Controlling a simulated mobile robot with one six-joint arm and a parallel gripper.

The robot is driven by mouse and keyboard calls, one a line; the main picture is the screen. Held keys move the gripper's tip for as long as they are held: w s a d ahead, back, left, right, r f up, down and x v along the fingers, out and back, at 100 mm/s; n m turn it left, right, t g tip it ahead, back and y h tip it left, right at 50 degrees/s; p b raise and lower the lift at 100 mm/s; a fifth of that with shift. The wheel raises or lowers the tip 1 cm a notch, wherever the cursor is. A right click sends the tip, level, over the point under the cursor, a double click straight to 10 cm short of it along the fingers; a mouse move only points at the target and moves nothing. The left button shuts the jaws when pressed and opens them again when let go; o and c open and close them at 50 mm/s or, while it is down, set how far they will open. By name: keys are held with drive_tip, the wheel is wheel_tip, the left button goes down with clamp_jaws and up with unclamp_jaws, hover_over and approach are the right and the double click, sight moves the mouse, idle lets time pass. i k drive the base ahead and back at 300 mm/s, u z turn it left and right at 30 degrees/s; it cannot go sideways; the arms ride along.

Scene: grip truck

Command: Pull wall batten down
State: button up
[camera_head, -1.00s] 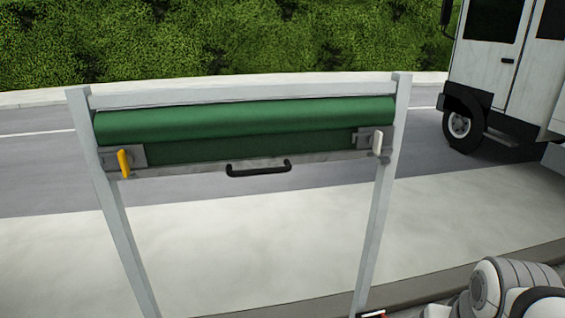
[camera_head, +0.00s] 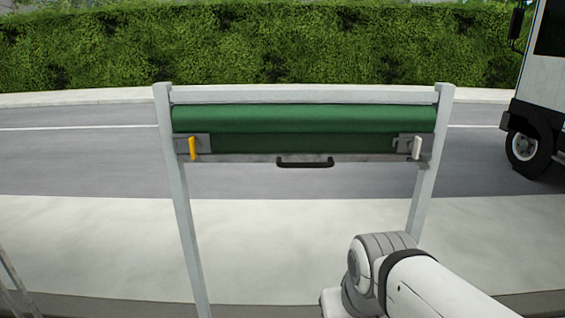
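The wall batten (camera_head: 250,158) is a grey horizontal bar along the lower edge of a short stretch of green sheet, high between two grey posts. The sheet comes off a green roll (camera_head: 300,118) under the top beam. A black handle (camera_head: 305,163) sits at the middle of the batten. A yellow lever (camera_head: 194,148) stands upright on a plate at the left end, and a white lever (camera_head: 417,147) at the right end. My arm shows at the lower right, in front of and below the frame. My gripper is out of view.
The left post (camera_head: 183,215) and right post (camera_head: 432,185) bound an open space below the batten. A white truck (camera_head: 538,130) stands on the road at the right. A hedge (camera_head: 290,45) lies behind. A thin rail shows at the lower left.

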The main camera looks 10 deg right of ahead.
sight(281, 160)
drive_tip(key=z, duration=1.45)
drive_tip(key=k, duration=0.9)
drive_tip(key=u, duration=0.65)
drive_tip(key=i, duration=1)
drive_tip(key=u, duration=0.05)
